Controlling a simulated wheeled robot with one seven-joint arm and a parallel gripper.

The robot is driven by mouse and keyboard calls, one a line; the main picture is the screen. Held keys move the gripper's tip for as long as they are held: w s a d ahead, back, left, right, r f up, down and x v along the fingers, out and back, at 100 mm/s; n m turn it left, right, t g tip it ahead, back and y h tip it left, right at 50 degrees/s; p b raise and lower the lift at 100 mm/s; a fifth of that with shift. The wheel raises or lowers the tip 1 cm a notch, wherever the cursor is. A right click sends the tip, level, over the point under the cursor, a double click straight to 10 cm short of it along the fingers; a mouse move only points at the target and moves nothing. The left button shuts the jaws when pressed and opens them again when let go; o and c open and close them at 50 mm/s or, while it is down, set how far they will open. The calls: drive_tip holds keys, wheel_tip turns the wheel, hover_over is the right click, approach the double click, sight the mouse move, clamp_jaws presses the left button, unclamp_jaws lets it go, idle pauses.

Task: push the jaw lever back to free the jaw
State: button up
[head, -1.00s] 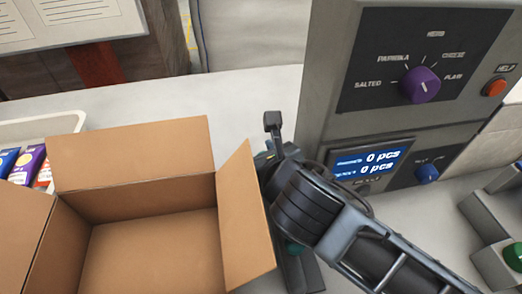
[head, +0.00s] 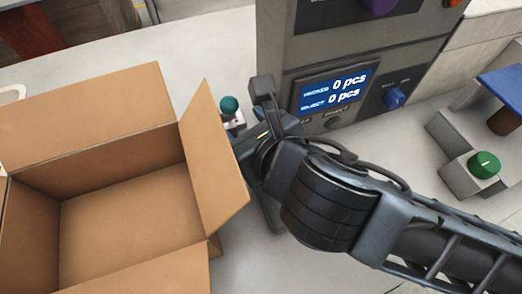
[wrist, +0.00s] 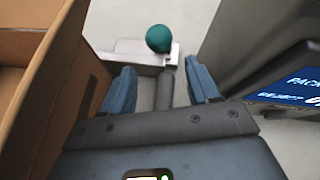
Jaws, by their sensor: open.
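The jaw lever's teal ball knob (head: 230,105) stands beside a pale block, between the cardboard box and the machine. In the wrist view the knob (wrist: 158,38) is just beyond my gripper (wrist: 162,88). The two blue fingers are apart, with a dark grey bar (wrist: 165,90) showing between them; I cannot tell whether they touch it. The pale block (wrist: 130,48) lies beside the knob. In the head view my wrist hides the fingers and much of the lever's base.
The open cardboard box (head: 120,200) is close on the left, its flap near my gripper. The grey machine (head: 275,50) with its lit display (head: 335,92) and blue knob (head: 394,97) stands close at the right. A green button (head: 484,164) sits further right.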

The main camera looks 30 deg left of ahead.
drive_tip(key=shift+s+d+b, duration=0.15)
drive_tip(key=shift+s+d, duration=0.35)
drive_tip(key=shift+d, duration=0.3)
drive_tip(key=shift+s+d+b, duration=0.2)
drive_tip(key=shift+s+d, duration=0.3)
drive_tip(key=shift+d, duration=0.25)
drive_tip(key=shift+s+d+b, duration=0.15)
drive_tip(key=shift+s+d, duration=0.35)
drive_tip(key=shift+d, duration=0.3)
